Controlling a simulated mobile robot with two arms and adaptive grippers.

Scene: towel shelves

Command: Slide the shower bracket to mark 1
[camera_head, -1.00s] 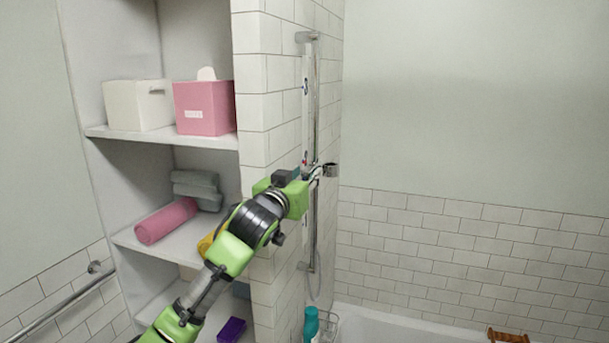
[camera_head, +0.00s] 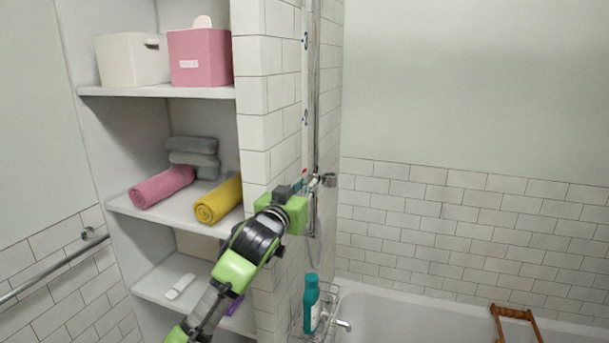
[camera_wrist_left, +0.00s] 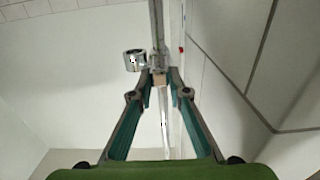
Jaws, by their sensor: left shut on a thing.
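The chrome shower bracket (camera_head: 329,180) sits on the upright rail (camera_head: 315,90) at the wall's corner. It also shows in the left wrist view (camera_wrist_left: 136,60), its ring to the left of the rail. My left gripper (camera_head: 312,184) is shut on the bracket; in the left wrist view its fingertips (camera_wrist_left: 160,78) close on a small part at the rail. A pale strip (camera_head: 305,75) beside the rail carries small blue marks, with two above the bracket. A small red spot shows by the bracket. Mark 1 cannot be made out. My right gripper is out of view.
Shelves left of the tiled pillar (camera_head: 250,95) hold a pink box (camera_head: 200,58), a pink towel (camera_head: 162,187) and a yellow towel (camera_head: 218,200). A teal bottle (camera_head: 311,303) stands in a wire caddy below, by the bathtub (camera_head: 410,320). The space right of the rail is clear.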

